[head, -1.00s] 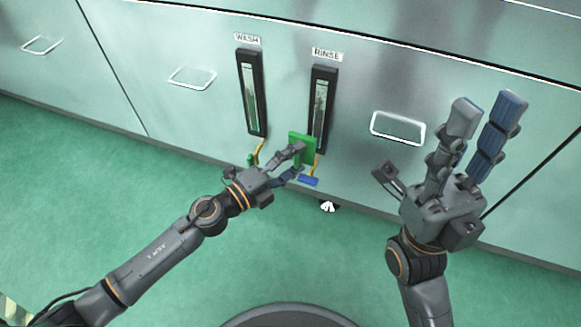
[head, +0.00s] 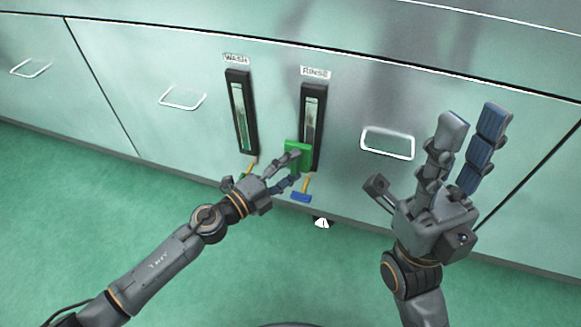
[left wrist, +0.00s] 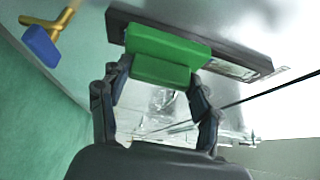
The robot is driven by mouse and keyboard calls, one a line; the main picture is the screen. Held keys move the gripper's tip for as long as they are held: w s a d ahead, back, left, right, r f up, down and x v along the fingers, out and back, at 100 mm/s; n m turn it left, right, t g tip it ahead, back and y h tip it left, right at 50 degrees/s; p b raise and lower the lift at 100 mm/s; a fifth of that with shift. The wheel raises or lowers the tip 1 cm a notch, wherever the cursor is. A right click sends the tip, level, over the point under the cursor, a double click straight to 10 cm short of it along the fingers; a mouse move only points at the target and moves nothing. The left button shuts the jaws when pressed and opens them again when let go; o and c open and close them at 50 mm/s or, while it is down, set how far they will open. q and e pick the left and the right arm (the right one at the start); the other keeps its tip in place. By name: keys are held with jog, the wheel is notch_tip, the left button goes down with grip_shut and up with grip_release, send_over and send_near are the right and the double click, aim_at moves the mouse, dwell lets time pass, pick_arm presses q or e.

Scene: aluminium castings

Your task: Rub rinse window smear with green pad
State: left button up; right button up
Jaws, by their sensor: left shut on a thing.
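The rinse window (head: 311,112) is a tall glass strip in a black frame under the RINSE label (head: 314,72) on the metal cabinet front. A dark smear shows on its glass in the head view. My left gripper (head: 291,168) is shut on the green pad (head: 297,150), which covers the lower left part of the window frame. In the left wrist view the pad (left wrist: 165,50) lies across the frame (left wrist: 235,63); whether it touches the glass I cannot tell. My right gripper (head: 470,140) is raised at the right, its fingers spread apart and empty.
The wash window (head: 242,115) stands to the left. A brass valve with a blue handle (head: 301,197) sticks out below the rinse window. Cabinet handles (head: 387,144) (head: 183,97) protrude on both sides. The green floor is clear in front.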

pick_arm(q)
jog(key=shift+w+d, duration=0.3)
jog(key=shift+w, duration=0.5)
